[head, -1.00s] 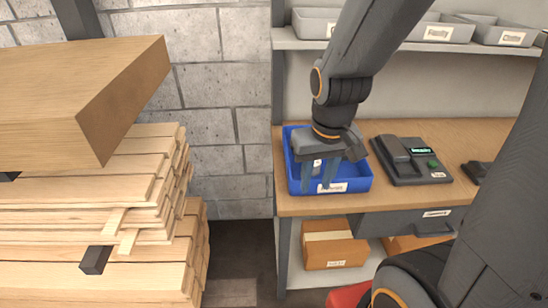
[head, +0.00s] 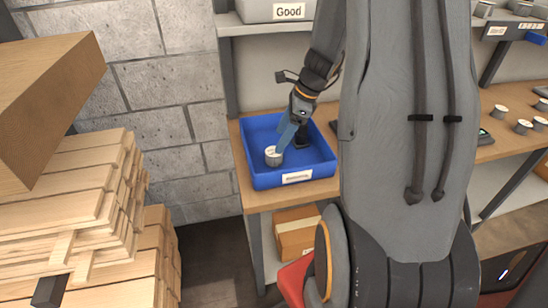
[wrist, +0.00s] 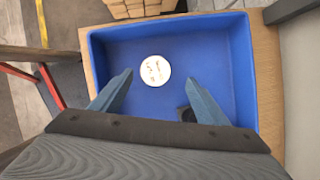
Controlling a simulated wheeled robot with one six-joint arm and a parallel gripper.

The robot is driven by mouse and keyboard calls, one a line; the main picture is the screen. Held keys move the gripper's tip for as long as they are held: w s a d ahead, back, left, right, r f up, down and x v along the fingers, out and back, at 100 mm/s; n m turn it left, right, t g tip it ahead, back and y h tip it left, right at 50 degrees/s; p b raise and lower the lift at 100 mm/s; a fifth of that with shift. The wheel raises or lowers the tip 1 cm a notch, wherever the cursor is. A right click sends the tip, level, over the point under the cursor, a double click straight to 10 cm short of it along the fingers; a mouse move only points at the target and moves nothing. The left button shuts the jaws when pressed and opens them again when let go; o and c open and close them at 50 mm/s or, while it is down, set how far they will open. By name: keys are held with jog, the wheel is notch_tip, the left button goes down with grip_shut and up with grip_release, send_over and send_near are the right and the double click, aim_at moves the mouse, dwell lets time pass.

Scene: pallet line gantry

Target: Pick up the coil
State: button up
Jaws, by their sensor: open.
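In the head view my gripper (head: 287,137) is close beside the coil. A small dark object (wrist: 186,114) near the right finger is partly hidden.
The tray sits on a wooden bench (head: 241,150) near its left end. Stacked timber (head: 70,205) stands at the left. Several small cylinders (head: 522,126) stand on the bench at the right. A bin labelled Good (head: 288,12) is on the shelf above.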

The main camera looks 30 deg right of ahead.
aim_at(274, 156)
jog(key=x, duration=0.2)
jog(key=p+x, duration=0.1)
jog(key=x, duration=0.1)
jog(key=s+x, duration=0.1)
jog(key=x, duration=0.1)
jog(key=shift+a, duration=0.2)
jog(key=shift+w+a+f, duration=0.15)
jog(key=shift+f, duration=0.5)
jog(key=c, duration=1.4)
jog(key=shift+r, duration=0.1)
